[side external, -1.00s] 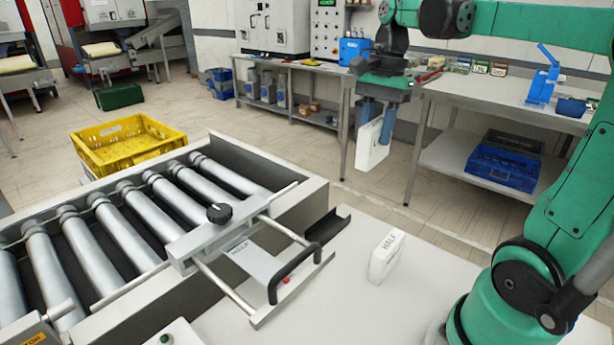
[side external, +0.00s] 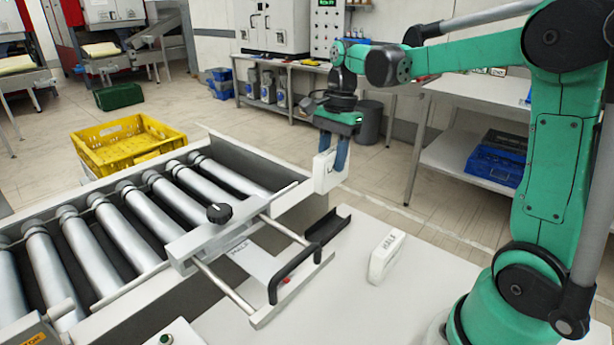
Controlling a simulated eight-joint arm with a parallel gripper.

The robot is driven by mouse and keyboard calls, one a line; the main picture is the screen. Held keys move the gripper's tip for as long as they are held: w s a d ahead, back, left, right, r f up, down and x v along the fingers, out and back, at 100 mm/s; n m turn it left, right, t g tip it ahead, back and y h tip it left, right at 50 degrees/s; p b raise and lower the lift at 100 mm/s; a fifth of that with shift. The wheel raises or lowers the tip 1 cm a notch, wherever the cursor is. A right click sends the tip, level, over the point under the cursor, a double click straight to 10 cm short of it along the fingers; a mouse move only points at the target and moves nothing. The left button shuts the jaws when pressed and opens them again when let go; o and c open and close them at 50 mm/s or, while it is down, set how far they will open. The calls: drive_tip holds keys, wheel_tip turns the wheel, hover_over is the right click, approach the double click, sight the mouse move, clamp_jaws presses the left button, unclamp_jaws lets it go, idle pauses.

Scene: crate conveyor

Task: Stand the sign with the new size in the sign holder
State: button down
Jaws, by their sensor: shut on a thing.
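My gripper (side external: 331,165) has blue fingers and is shut on a white sign (side external: 325,180), a flat block hanging below the fingers. I cannot read any lettering on it. It hangs near the conveyor's far right corner, above and behind a black channel-shaped piece (side external: 329,228), which looks like the sign holder and appears empty. A second white sign (side external: 384,262), marked HALF, stands on the white table (side external: 430,290), right of the black piece and apart from it.
The roller conveyor (side external: 130,215) fills the left. Its metal slide frame, with a black handle (side external: 290,272) and a plate marked HALF (side external: 250,262), juts over the table. A yellow crate (side external: 128,142) stands behind.

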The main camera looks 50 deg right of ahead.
sight(328, 164)
wheel_tip(328, 164, down, 11)
drive_tip(key=shift+r, duration=0.1)
idle(0.3)
drive_tip(key=c, duration=0.6)
unclamp_jaws()
drive_tip(key=shift+o, duration=0.2)
drive_tip(key=r, duration=0.4)
drive_tip(key=d+r, duration=0.1)
drive_tip(key=r, duration=0.6)
drive_tip(key=shift+d+r, duration=0.3)
drive_tip(key=shift+r, duration=0.1)
drive_tip(key=s+a+n+t, duration=0.1)
drive_tip(key=a+n, duration=0.1)
drive_tip(key=a+n+t+h, duration=0.1)
drive_tip(key=a+n, duration=0.1)
drive_tip(key=n, duration=0.1)
drive_tip(key=s+a+n+t, duration=0.1)
drive_tip(key=a+n, duration=0.1)
drive_tip(key=n, duration=0.1)
drive_tip(key=shift+s+a+r+h, duration=0.15)
drive_tip(key=shift+s+a+h, duration=0.1)
drive_tip(key=shift+s+h, duration=0.1)
drive_tip(key=s+a+f+n+t, duration=0.2)
drive_tip(key=s+a+n+t, duration=0.1)
drive_tip(key=n, duration=0.7)
drive_tip(key=shift+s+a+f+t, duration=0.2)
drive_tip(key=shift+a+t, duration=0.4)
drive_tip(key=shift+a, duration=0.45)
